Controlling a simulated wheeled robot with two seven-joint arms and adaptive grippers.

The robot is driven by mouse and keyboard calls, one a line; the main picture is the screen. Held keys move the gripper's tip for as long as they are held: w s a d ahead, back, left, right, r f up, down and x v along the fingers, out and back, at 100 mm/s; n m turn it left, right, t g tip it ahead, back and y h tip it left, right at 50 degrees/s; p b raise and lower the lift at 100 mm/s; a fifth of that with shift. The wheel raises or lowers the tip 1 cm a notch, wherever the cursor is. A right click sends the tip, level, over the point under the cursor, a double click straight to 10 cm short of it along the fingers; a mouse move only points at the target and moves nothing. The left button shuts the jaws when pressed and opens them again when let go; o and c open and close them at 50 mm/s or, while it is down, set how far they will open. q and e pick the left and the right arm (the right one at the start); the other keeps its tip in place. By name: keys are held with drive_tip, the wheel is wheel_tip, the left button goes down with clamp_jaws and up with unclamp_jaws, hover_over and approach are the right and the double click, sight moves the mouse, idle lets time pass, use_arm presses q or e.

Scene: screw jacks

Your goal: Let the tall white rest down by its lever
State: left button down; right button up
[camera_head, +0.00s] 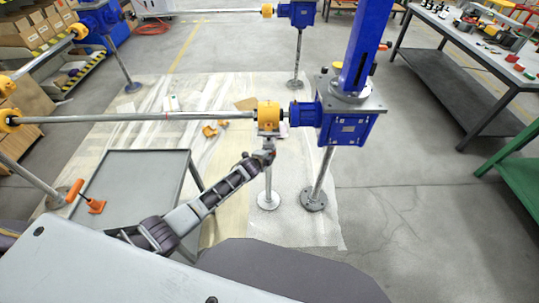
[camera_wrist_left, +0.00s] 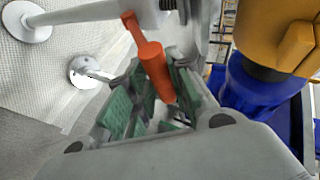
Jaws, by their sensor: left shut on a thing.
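The tall white rest (camera_head: 268,182) is a slim upright post on a round foot, beneath a yellow bearing block (camera_head: 268,114) on the long shaft. In the left wrist view the post of the rest (camera_wrist_left: 92,12) runs across the top to its collar. Its orange lever (camera_wrist_left: 150,58) slants down from the collar between the green-padded fingers. My left gripper (camera_head: 264,154) reaches the upper part of the rest just below the bearing block. In the left wrist view my left gripper (camera_wrist_left: 155,98) is shut on the lever. My right gripper is not in view.
A blue gearbox (camera_head: 345,128) on a post stands just right of the rest. The shaft (camera_head: 130,118) runs left from the bearing block. A grey table (camera_head: 135,170) stands at the left, with an orange-handled thing (camera_head: 95,206) at its edge. Floor at right is clear.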

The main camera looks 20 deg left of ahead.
use_arm(q)
drive_tip(key=shift+w+r, duration=0.6)
drive_tip(key=shift+r, duration=0.2)
idle(0.8)
drive_tip(key=c, duration=1.5)
unclamp_jaws()
drive_tip(key=shift+o, duration=0.7)
drive_tip(key=shift+s, duration=0.25)
drive_tip(key=shift+f, duration=0.35)
drive_tip(key=v, duration=1.2)
drive_tip(key=shift+a, duration=0.1)
